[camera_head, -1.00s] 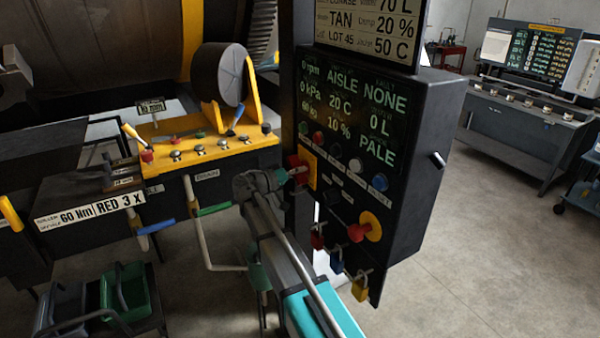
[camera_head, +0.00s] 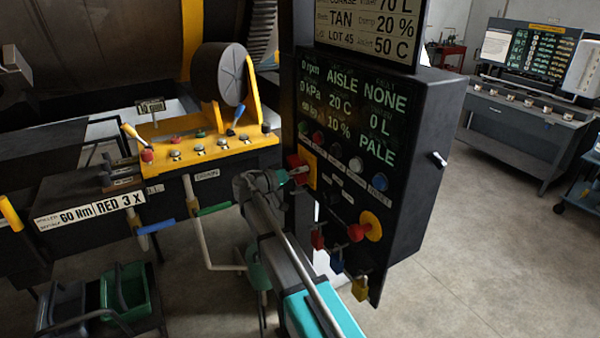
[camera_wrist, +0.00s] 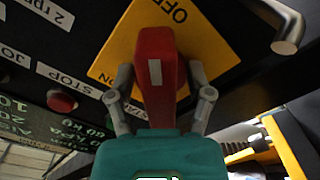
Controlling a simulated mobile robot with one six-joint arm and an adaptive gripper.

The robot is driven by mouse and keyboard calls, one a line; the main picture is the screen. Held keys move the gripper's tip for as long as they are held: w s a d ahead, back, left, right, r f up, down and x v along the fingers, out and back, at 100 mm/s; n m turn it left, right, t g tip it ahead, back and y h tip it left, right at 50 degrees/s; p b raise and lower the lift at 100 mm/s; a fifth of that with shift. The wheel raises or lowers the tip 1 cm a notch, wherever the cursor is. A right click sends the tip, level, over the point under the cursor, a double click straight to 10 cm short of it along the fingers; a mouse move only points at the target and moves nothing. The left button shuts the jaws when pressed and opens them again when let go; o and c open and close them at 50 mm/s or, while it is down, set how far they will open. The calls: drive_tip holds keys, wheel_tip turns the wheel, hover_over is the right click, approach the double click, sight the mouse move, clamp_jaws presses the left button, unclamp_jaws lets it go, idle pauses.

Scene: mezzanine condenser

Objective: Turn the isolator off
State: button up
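The isolator is a red handle (camera_head: 296,166) on a yellow plate (camera_head: 310,168), at the left edge of the dark control panel. In the wrist view the red handle (camera_wrist: 157,85) stands upright in the picture with a white mark on it. The yellow plate (camera_wrist: 205,50) lies tilted behind, with OFF at the top and ON at the lower left, partly hidden. My gripper (camera_head: 285,177) is at the handle.
A red knob (camera_head: 357,232) on a yellow disc and several hanging padlocks (camera_head: 338,264) are lower on the panel. A red stop button (camera_wrist: 62,101) is near my left finger. A grey bar handle (camera_wrist: 288,32) juts out at the upper right. Open floor lies right of the panel.

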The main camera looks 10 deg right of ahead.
drive_tip(key=shift+a, duration=0.2)
drive_tip(key=v, duration=1.1)
drive_tip(key=shift+a, duration=0.25)
drive_tip(key=shift+s, duration=0.15)
